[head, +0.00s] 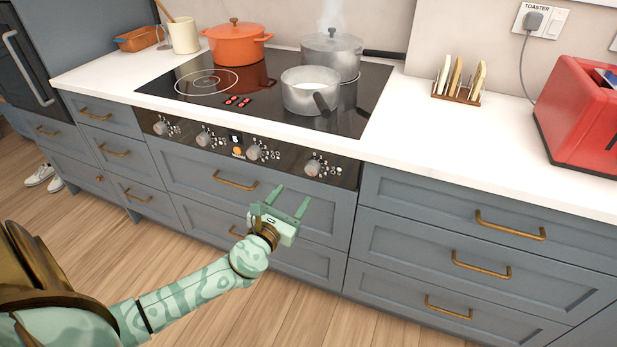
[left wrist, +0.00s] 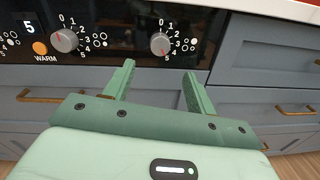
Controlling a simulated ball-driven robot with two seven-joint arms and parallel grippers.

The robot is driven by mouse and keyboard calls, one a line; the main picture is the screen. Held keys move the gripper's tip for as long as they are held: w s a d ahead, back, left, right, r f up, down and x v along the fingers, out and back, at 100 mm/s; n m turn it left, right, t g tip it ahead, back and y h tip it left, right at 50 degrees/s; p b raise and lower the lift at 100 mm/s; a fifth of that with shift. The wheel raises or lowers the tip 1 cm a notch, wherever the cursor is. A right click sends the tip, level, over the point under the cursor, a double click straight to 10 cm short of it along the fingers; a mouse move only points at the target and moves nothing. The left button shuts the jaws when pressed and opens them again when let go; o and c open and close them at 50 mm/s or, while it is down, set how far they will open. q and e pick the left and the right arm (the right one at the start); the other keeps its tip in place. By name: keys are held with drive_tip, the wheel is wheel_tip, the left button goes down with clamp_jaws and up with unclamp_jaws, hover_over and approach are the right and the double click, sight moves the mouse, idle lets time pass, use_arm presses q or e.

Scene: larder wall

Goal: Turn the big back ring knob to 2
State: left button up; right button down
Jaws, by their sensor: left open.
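Several grey knobs line the black front panel of the hob (head: 352,120). The rightmost knob (head: 312,166) and the knob to its left (head: 254,152) show larger in the left wrist view, the rightmost (left wrist: 160,43) and its neighbour (left wrist: 65,41). Each has a 0 to 5 scale and a small dot diagram at its right. My right gripper is out of view.
A steaming grey pot (head: 331,50), a saucepan (head: 308,97) and an orange pot (head: 237,50) stand on the hob. Drawer handles (head: 234,181) jut out below the panel.

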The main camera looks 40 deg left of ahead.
sight(310, 172)
use_arm(q)
drive_tip(key=w, duration=0.3)
drive_tip(key=w+a+b, duration=0.1)
drive_tip(key=w, duration=0.5)
drive_tip(key=shift+a+f+b, duration=0.2)
drive_tip(key=shift+a+b, duration=0.15)
drive_tip(key=shift+w+a+r, duration=0.1)
drive_tip(key=shift+w, duration=0.4)
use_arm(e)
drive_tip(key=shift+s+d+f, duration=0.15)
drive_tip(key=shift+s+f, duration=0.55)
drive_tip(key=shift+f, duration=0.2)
use_arm(q)
drive_tip(key=c, duration=1)
